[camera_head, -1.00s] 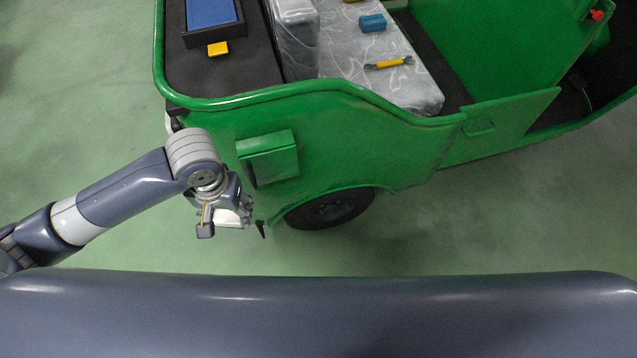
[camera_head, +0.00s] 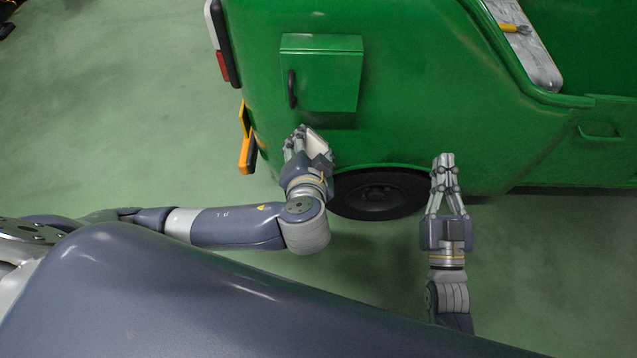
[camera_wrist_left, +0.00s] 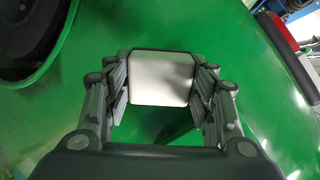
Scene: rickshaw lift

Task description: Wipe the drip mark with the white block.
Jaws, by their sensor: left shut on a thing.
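My left gripper (camera_head: 307,141) is shut on the white block (camera_head: 316,143), just below the box on the rickshaw's green side. In the left wrist view the white block (camera_wrist_left: 161,78) sits between the two fingers, its broad face in front of the green panel. I cannot tell whether the block touches the panel. My right gripper (camera_head: 444,160) is in front of the rickshaw's side, right of the wheel, with its fingertips together and nothing seen in it. I cannot make out the drip mark in either view.
The green rickshaw (camera_head: 440,90) fills the upper right. A green box (camera_head: 334,75) with a dark handle juts from its side above my left gripper. The wheel (camera_head: 377,195) lies between my grippers. A yellow-orange part (camera_head: 247,142) stands at the rear corner. Open floor (camera_head: 110,110) lies left.

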